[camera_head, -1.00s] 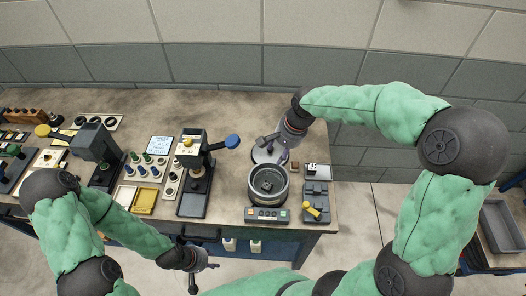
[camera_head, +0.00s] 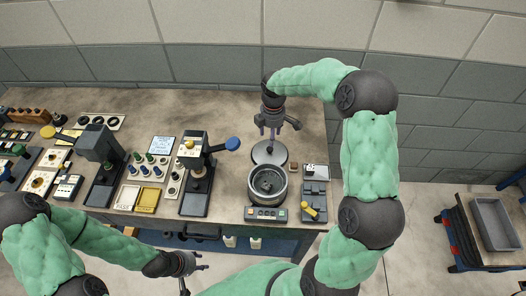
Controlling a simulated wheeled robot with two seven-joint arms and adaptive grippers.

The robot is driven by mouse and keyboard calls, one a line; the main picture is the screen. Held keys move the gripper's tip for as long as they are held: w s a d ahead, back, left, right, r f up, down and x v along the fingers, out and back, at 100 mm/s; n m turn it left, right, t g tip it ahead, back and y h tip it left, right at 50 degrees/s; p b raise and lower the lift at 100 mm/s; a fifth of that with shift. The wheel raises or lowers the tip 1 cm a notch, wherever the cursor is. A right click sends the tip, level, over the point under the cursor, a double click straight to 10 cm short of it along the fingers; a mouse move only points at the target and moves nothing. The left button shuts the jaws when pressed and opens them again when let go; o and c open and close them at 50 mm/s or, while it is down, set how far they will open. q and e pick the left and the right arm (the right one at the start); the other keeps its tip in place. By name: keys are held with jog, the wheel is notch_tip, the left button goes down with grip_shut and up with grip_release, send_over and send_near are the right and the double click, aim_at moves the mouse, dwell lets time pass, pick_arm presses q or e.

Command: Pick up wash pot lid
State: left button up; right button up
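The wash pot lid (camera_head: 269,154) is a grey disc lying on the bench just behind the open wash pot (camera_head: 267,188), a grey round vessel with dark contents. My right gripper (camera_head: 268,135) points down above the lid's far part, its fingers apart and nothing seen between them. Whether a fingertip touches the lid I cannot tell. My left gripper (camera_head: 194,279) is low in front of the bench, away from the lid, with its fingers spread and empty.
The pot stands behind a small control panel (camera_head: 267,214). A grey switch box with a yellow lever (camera_head: 310,210) is to its right. A press with a blue knob (camera_head: 232,143) stands to the left. The bench behind the press is clear.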

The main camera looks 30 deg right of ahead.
jog(key=n, duration=0.2)
send_over(270, 148)
jog(key=shift+n, duration=0.4)
jog(key=f, duration=0.5)
jog(key=shift+s+a+f, duration=0.2)
jog(key=shift+a, duration=0.05)
jog(key=shift+w+d+f+b, duration=0.1)
jog(key=shift+f+b, duration=0.2)
jog(key=shift+f, duration=1.2)
jog(key=shift+w+d+f+b, duration=0.1)
jog(key=shift+f+b, duration=0.15)
jog(key=shift+f, duration=1.25)
jog(key=shift+c, duration=0.3)
grip_shut()
